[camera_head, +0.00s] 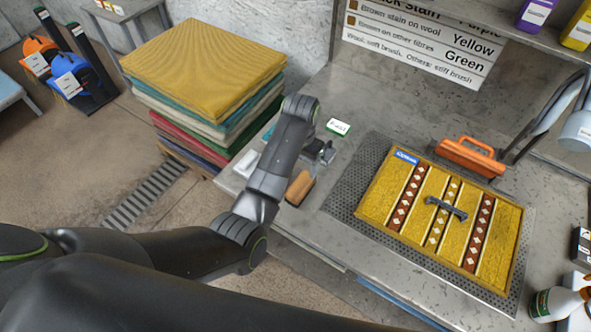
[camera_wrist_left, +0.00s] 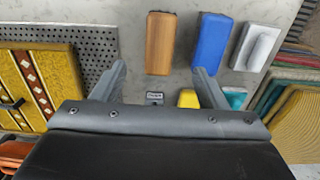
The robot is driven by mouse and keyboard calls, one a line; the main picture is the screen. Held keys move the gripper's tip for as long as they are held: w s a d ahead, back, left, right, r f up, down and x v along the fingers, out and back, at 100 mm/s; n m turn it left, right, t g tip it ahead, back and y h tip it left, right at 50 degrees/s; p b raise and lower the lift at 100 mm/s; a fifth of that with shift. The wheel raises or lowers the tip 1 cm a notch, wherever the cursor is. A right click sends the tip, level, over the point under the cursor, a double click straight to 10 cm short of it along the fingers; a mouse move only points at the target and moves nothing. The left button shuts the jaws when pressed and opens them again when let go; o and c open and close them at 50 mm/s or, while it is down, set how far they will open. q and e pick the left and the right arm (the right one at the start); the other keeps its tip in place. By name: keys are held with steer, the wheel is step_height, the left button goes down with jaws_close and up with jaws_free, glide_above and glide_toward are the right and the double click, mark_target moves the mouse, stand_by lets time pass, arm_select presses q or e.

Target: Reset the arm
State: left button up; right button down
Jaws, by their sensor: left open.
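My left gripper (camera_head: 320,152) hangs over the left part of the grey workbench (camera_head: 345,105), open. In the left wrist view its two fingers (camera_wrist_left: 162,76) are spread apart with nothing between them touching both. A brown brush or block (camera_head: 299,188) lies on the bench near the front edge, below the gripper in the head view. The wrist view shows this brown block (camera_wrist_left: 160,43) beside a blue one (camera_wrist_left: 211,43) and a grey one with a white handle (camera_wrist_left: 257,47). My left arm hides part of this area in the head view. The right gripper is not visible.
A yellow patterned rug (camera_head: 405,241) lies on a perforated mat (camera_head: 345,190), with a grey bar-shaped object (camera_head: 446,208) on it. An orange-handled tool (camera_head: 470,157) is behind. A stack of folded rugs (camera_head: 205,65) stands left. A lamp (camera_head: 578,130) and spray bottle (camera_head: 553,304) are right.

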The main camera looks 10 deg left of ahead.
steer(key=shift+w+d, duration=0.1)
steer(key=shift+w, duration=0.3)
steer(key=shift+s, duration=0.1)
